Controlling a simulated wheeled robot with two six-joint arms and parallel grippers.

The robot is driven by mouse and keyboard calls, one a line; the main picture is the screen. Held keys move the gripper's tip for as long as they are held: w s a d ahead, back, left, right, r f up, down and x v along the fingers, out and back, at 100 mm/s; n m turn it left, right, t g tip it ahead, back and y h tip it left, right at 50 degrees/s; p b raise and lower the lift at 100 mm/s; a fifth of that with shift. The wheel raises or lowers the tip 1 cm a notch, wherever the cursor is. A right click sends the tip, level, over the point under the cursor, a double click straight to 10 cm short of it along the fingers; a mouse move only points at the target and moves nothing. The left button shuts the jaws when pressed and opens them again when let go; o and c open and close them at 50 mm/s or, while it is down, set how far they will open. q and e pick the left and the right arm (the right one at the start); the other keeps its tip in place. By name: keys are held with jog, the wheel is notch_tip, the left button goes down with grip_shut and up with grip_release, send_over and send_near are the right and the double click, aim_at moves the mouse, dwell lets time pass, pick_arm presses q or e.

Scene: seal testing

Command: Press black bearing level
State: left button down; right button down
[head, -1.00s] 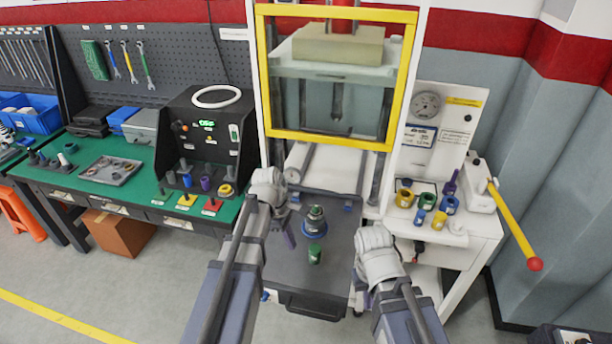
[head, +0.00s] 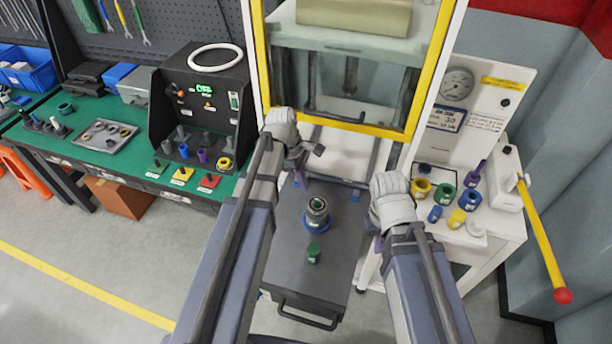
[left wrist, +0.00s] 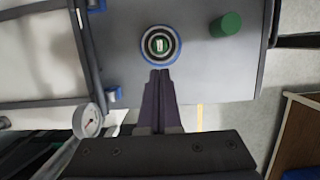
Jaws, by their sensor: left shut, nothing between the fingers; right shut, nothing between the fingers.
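A stacked part (head: 317,207) stands upright on the dark tabletop (head: 285,240) in front of the press. My right gripper (head: 378,245) is shut and empty, right of the stack.
A small green cylinder (head: 313,254) stands in front of the stack. The yellow-framed press guard (head: 340,127) is behind. Coloured cups (head: 445,194) and a yellow lever (head: 540,235) are on the right. A black control box (head: 205,115) stands on the left bench.

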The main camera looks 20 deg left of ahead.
aim_at(311, 202)
pick_arm(q)
jog(key=b+x, duration=0.5)
jog(key=shift+s+d+f, duration=0.1)
jog(key=shift+f, duration=0.15)
jog(key=shift+r, duration=0.1)
jog(key=p+v, duration=0.3)
jog(key=d+p+v, duration=0.1)
jog(key=p+v, duration=0.2)
jog(key=shift+d+r, duration=0.15)
jog(key=shift+d, duration=0.05)
dwell(0.5)
